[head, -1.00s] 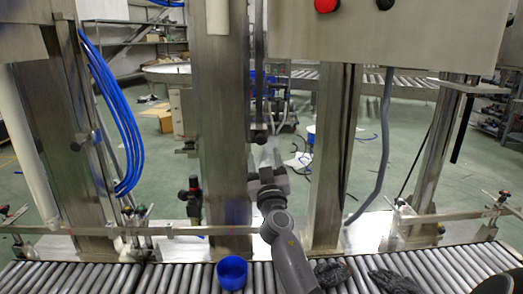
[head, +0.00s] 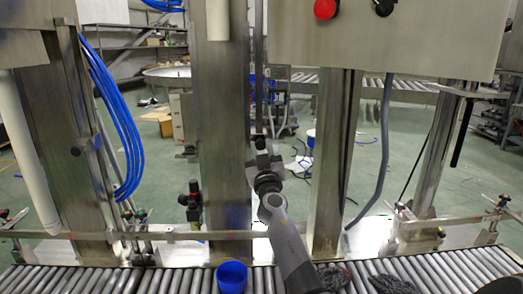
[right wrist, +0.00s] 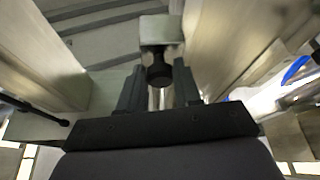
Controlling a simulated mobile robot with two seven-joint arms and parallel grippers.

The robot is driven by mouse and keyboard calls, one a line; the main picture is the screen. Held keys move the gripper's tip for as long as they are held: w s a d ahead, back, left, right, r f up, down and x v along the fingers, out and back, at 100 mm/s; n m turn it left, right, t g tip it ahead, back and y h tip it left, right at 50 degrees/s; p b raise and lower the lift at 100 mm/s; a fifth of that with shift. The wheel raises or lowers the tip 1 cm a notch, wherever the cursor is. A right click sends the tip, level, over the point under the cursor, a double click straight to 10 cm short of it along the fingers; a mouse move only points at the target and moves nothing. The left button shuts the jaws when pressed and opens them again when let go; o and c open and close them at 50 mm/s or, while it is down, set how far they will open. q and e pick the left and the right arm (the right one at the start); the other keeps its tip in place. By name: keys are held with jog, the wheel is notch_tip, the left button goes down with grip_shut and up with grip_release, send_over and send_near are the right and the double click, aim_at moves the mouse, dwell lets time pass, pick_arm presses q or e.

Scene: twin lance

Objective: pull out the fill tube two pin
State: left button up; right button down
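My right gripper (head: 263,155) reaches up in front of the upright fill tube (head: 259,95), between two steel columns. The pin, a dark round knob on a bright shaft, shows best in the right wrist view (right wrist: 158,73), below a pale metal block (right wrist: 160,29). There my right gripper (right wrist: 159,84) is open, with one finger on each side of the knob and visible gaps. In the head view the small dark knob (head: 260,142) is partly hidden at the fingertips. My left gripper is not in view.
A roller conveyor (head: 110,281) runs along the front, with a blue cup (head: 232,276) and dark crumpled gloves (head: 390,283) on it. Steel columns (head: 224,150) flank my right arm closely. A control box (head: 380,35) hangs above right. A rail (head: 180,235) crosses low.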

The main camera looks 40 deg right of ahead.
jog(key=shift+s+a, duration=0.6)
jog(key=shift+s, duration=0.1)
jog(key=shift+s+a+f, duration=0.15)
jog(key=shift+a, duration=0.05)
jog(key=c, duration=1)
grip_release()
jog(key=shift+o, duration=1.1)
jog(key=shift+s, duration=0.1)
